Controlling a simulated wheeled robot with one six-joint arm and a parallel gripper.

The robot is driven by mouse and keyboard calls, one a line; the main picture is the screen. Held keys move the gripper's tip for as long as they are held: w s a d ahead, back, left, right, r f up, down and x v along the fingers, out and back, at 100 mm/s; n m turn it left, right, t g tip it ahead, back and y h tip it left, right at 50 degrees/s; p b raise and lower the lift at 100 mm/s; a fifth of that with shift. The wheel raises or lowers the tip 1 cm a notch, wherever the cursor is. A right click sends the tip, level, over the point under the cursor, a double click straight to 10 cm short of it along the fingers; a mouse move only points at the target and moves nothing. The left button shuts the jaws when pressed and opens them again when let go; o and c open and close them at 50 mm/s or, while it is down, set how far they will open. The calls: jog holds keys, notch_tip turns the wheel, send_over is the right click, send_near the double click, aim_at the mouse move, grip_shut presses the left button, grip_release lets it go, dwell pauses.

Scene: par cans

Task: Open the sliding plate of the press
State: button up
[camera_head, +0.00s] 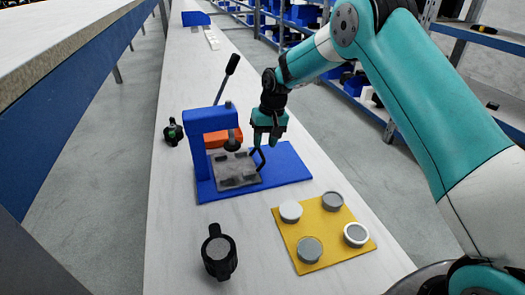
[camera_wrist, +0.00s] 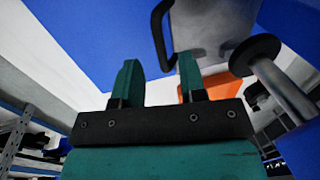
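The press (camera_head: 205,125) is a blue frame on a flat blue base (camera_head: 290,165), with a lever rising at its back. Its grey sliding plate (camera_head: 237,180) lies under the plunger, with a black loop handle (camera_head: 259,160) on its right side. My gripper (camera_head: 267,145) hangs just above and right of the handle. In the wrist view my gripper (camera_wrist: 160,65) has its two teal fingers apart with nothing held. There the black handle (camera_wrist: 157,35) shows in line with the gap between the fingers, and the grey plate (camera_wrist: 210,25) lies beyond the right finger. I cannot tell the depth between handle and fingertips.
A yellow board (camera_head: 315,228) with several round grey and white pieces lies front right. A black clamp-like part (camera_head: 218,252) stands in front, and a small dark green-marked part (camera_head: 173,132) is left of the press. An orange block (camera_head: 222,138) sits behind the plunger.

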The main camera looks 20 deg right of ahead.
aim_at(262, 154)
jog(key=shift+a+f, duration=0.15)
jog(key=shift+f, duration=0.75)
jog(key=shift+a+f, duration=0.15)
jog(key=shift+f, duration=0.7)
grip_shut()
